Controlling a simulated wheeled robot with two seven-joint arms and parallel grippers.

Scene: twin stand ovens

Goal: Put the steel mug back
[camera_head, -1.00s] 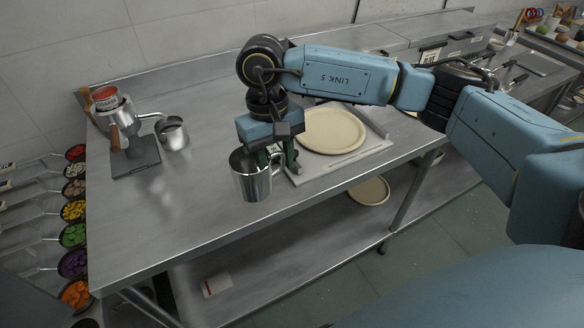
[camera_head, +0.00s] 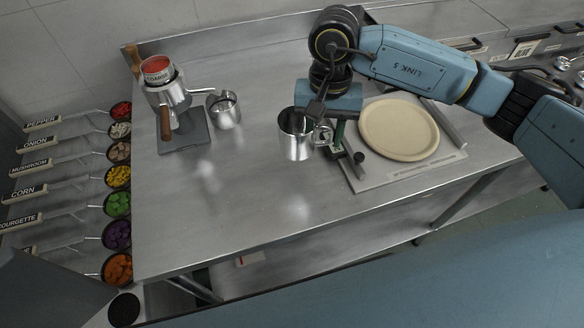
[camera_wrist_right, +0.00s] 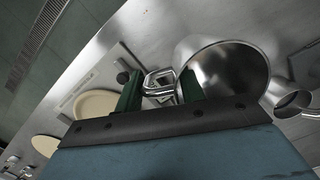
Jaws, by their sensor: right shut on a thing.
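The steel mug (camera_head: 294,141) is a shiny open-topped cylinder, upright over the metal counter, left of a round plate. My right gripper (camera_head: 335,138) is at its right side, shut on its handle. In the right wrist view the green fingers (camera_wrist_right: 160,90) are on both sides of the looped handle, and the mug (camera_wrist_right: 228,72) looks empty. I cannot tell whether its base touches the counter. A second steel cup (camera_head: 224,112) stands further left, beside a grinder-like device (camera_head: 168,95) with a wooden handle. My left gripper is not in view.
The round tan plate (camera_head: 398,128) lies on a pale board (camera_head: 408,174) right of the mug. Labelled pans of chopped vegetables (camera_head: 117,204) line the left side. The counter (camera_head: 235,215) is clear in front of the mug and between the mug and second cup.

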